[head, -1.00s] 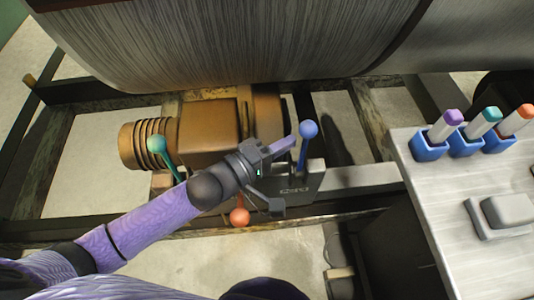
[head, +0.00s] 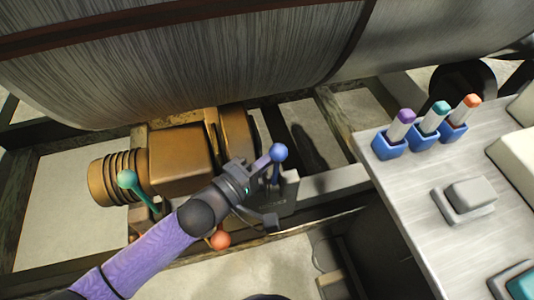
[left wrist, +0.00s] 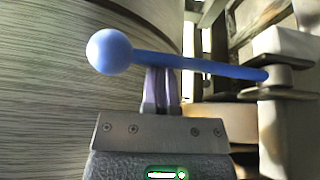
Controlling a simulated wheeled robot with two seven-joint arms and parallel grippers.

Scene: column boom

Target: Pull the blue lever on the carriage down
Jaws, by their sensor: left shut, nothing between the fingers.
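The blue lever (head: 278,152) stands up from the grey block of the carriage (head: 285,192), with a round knob on top. In the left wrist view the blue lever (left wrist: 195,65) crosses the picture, knob at left and pivot end at right. My left gripper (head: 268,159) is shut and empty, its purple fingers right beside the lever below the knob. In the left wrist view the fingers (left wrist: 159,88) meet the lever's rod, which hides their tips; I cannot tell whether they touch it. My right gripper is not in view.
A teal-knobbed lever (head: 127,179) and an orange-knobbed one (head: 220,240) are near my left arm. A large grey drum (head: 200,70) hangs close above the carriage. A grey table (head: 405,180) with blue holders and a grey switch-like block (head: 470,193) stands at right.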

